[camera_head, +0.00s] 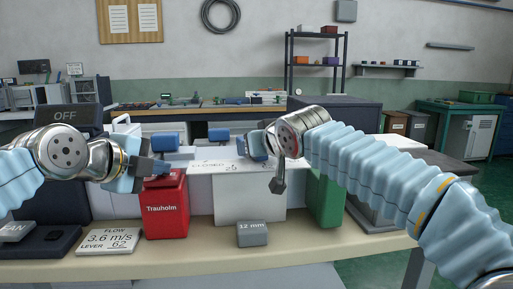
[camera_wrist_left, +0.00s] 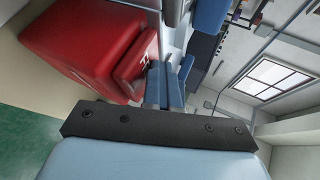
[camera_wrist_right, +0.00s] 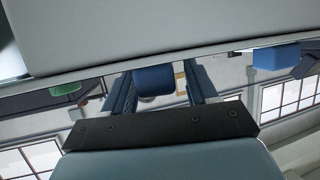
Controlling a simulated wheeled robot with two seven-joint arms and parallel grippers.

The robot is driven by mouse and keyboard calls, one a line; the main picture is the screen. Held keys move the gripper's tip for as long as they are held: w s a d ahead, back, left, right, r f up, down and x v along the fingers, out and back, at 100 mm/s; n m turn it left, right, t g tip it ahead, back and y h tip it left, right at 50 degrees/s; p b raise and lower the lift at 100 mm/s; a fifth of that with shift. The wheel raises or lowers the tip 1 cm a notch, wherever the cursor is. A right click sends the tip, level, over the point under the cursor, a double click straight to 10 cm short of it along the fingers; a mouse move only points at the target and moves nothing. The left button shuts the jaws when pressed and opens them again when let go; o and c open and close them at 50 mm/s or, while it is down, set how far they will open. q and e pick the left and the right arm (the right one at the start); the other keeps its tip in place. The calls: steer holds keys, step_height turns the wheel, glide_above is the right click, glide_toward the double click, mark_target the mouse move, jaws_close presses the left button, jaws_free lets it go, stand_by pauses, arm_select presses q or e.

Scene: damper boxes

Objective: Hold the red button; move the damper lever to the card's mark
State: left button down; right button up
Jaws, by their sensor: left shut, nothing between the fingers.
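A red box (camera_head: 165,207) marked "Trauholm" stands on the table; it also shows in the left wrist view (camera_wrist_left: 75,45). My left gripper (camera_head: 157,167) is shut and empty at the top of the red box; I cannot tell if it touches. No separate button is clearly seen. A card (camera_head: 107,240) reads "FLOW 3.6 m/s" and "LEVER 62". My right gripper (camera_wrist_right: 157,90) has its fingers apart with a dark blue block (camera_wrist_right: 154,78) between or behind them; a grip is unclear. A white surface (camera_head: 205,167) reads "CLOSED".
A grey block (camera_head: 252,234) marked "12 mm" sits near the table's front edge. A green box (camera_head: 326,200) stands under my right arm. A dark display (camera_head: 66,117) reads "OFF".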

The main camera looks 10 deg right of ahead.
arm_select(q)
steer(key=shift+f, duration=0.1)
arm_select(e)
steer(key=v, duration=1.2)
arm_select(q)
steer(key=shift+r, duration=3.85)
arm_select(e)
steer(key=shift+f, duration=0.1)
